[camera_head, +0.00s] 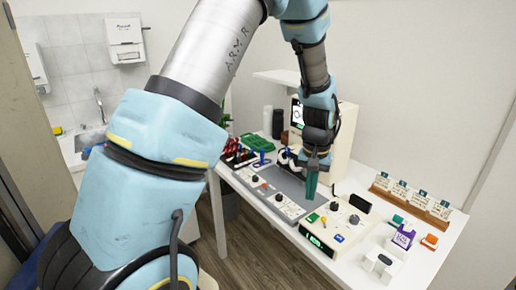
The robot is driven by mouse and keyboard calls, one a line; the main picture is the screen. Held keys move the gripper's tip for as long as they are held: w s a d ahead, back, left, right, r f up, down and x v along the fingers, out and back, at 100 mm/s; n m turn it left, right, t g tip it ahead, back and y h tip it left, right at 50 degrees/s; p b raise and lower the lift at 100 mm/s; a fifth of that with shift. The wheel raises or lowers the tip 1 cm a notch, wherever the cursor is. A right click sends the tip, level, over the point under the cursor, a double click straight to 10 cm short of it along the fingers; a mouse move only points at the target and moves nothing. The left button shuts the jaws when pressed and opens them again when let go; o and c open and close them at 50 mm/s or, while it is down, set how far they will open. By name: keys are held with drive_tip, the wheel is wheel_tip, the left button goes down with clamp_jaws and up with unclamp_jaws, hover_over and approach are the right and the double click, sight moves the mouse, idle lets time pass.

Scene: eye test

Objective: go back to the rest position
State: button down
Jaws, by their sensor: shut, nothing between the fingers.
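My gripper (311,188) hangs from my arm with its fingers pointing down over the grey middle panel (287,182) of the table equipment. Its fingers are together and I see nothing held between them. I cannot tell whether the fingertips touch anything below. My arm arches from the left foreground over the table and hides part of the scene.
The white table (385,212) bears control boxes with knobs (322,232), a cream machine (345,140), a wooden rack of cards (410,204) and a purple-and-white box (403,236). Green and red items stand at the back left. A sink (95,137) is at left.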

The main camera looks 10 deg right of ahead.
drive_tip(key=w+a+r+n, duration=0.1)
drive_tip(key=a+r, duration=0.2)
drive_tip(key=a, duration=0.4)
drive_tip(key=w+a+r+n, duration=0.1)
drive_tip(key=a+r, duration=0.2)
drive_tip(key=a, duration=0.4)
drive_tip(key=s+a+r+n, duration=0.1)
drive_tip(key=s+a, duration=0.2)
drive_tip(key=a, duration=0.4)
drive_tip(key=s+a+r+n+t, duration=0.1)
drive_tip(key=s+a+r, duration=0.1)
drive_tip(key=a, duration=0.6)
drive_tip(key=shift+s+a+n+t, duration=0.15)
drive_tip(key=shift+s+n+t, duration=0.2)
drive_tip(key=shift+s, duration=0.35)
